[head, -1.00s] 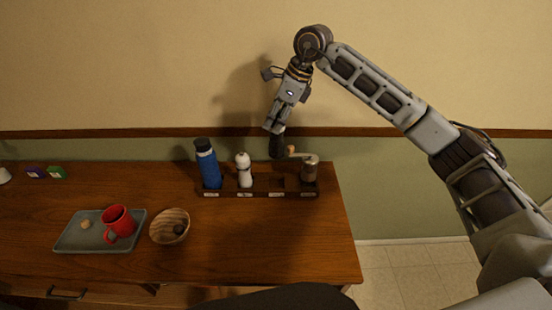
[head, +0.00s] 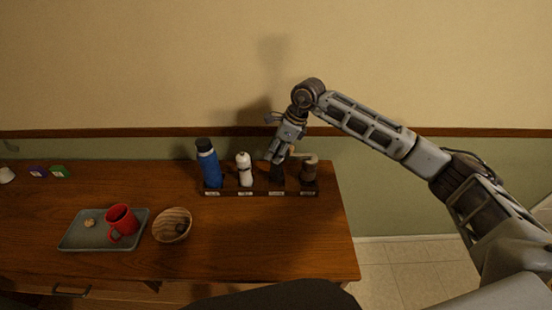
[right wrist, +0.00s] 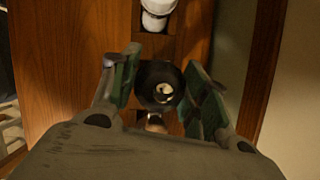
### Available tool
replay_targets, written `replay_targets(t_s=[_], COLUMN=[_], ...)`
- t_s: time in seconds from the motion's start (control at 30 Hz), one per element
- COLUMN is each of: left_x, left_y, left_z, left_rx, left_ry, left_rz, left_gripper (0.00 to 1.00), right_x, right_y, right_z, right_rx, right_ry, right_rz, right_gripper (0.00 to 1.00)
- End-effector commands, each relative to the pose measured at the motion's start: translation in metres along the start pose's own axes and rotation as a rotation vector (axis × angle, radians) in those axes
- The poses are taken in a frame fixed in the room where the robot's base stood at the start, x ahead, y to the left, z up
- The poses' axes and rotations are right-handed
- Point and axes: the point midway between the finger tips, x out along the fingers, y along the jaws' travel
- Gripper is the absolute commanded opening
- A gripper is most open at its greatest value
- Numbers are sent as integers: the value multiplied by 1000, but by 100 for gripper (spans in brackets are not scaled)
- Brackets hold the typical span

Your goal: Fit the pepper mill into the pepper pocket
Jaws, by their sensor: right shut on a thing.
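The dark pepper mill (head: 277,174) stands roughly upright at the third pocket from the left of the dark rack (head: 232,193). Its lower end is behind the rack's front strip, so I cannot tell if it rests on the pocket floor. My right gripper (head: 276,158) is above the rack and shut on the mill's upper part. In the right wrist view the mill's round top (right wrist: 158,84) lies between the green-padded fingers. The pocket labels are too small to read. My left gripper is not in view.
A blue bottle (head: 209,166) and a white mill (head: 245,170) stand in the left pockets. A brown grinder with a crank (head: 309,172) stands close on the right. A tray (head: 78,243) with a red mug (head: 121,219) and a wooden bowl (head: 171,225) are farther forward.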

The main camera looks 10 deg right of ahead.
Motion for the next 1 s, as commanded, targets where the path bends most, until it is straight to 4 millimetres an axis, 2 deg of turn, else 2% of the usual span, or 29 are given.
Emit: replay_targets(t_s=[0.27,0.67,1.0], left_x=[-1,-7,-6], left_y=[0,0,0], left_z=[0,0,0], left_rx=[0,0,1], left_ry=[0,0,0], left_rz=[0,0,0], left_gripper=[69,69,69], right_x=[3,36,39], right_y=[0,0,0], right_z=[-1,-15,-16], right_rx=[0,0,-1], right_ry=[0,-1,-1], right_rz=[1,0,0], right_gripper=[14,14,14])
